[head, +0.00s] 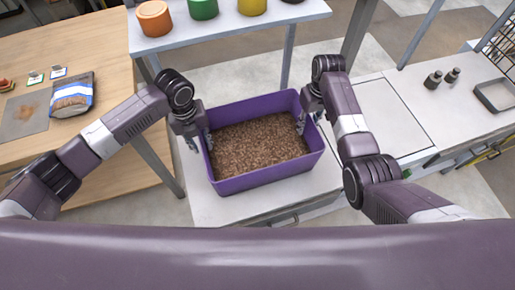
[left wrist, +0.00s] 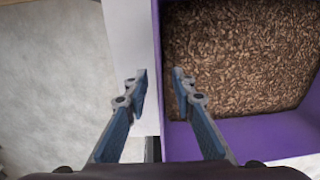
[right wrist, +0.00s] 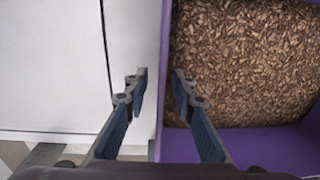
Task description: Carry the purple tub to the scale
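The purple tub (head: 262,178), full of brown pellets (head: 258,146), stands on the white worktop in the middle of the head view. My left gripper (head: 194,139) is at its left wall and my right gripper (head: 309,118) at its right wall. In the left wrist view, the open fingers (left wrist: 160,84) straddle the wall, one outside and one over the pellets, with a gap between them. The right wrist view shows the same, with the fingers (right wrist: 160,84) apart around the other wall. A flat pale plate (head: 378,116) right of the tub may be the scale; I cannot tell.
A shelf (head: 235,33) with coloured tubs stands behind. A wooden table (head: 105,80) with a pellet bag (head: 72,94) is at left. Two dark bottles (head: 433,79) and a grey tray (head: 495,95) are at far right. The plate's top is clear.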

